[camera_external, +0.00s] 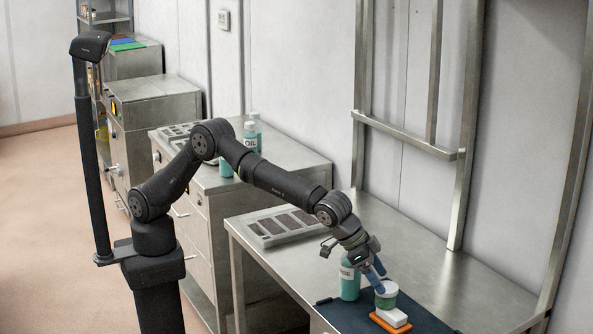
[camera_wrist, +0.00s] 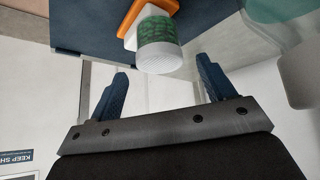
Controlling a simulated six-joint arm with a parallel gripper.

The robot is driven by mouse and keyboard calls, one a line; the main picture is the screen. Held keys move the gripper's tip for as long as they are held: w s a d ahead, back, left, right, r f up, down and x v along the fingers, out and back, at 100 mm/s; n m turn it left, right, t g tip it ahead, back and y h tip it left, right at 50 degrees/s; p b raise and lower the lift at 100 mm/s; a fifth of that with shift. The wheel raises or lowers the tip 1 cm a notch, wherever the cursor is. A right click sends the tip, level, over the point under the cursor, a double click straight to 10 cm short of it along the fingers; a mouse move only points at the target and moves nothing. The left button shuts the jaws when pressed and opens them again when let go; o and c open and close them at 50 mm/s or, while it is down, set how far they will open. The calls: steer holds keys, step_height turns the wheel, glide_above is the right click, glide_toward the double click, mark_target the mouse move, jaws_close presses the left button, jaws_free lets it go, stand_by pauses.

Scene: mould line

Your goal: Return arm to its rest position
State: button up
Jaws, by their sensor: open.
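My gripper (camera_external: 376,272) is at the end of my arm, reaching out over the steel table on the right. In the wrist view its two blue fingers (camera_wrist: 162,88) stand apart with nothing between them. A green and white cup-like container (camera_external: 386,294) stands right by the fingertips in the external view. In the wrist view the container (camera_wrist: 159,45) lies just beyond the fingers, apart from them. The exact gap between fingers and container is hard to judge.
A teal bottle (camera_external: 350,281) stands close to the left of my gripper. A dark blue mat (camera_external: 422,322) lies under these things on the steel table (camera_external: 405,232). A metal tray (camera_external: 262,238) lies at the table's left end. Oil bottles (camera_external: 251,137) stand on the cabinet behind.

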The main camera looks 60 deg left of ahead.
mark_target(392, 287)
steer(key=x, duration=0.6)
steer(key=shift+r, duration=1.3)
steer(key=shift+f, duration=0.1)
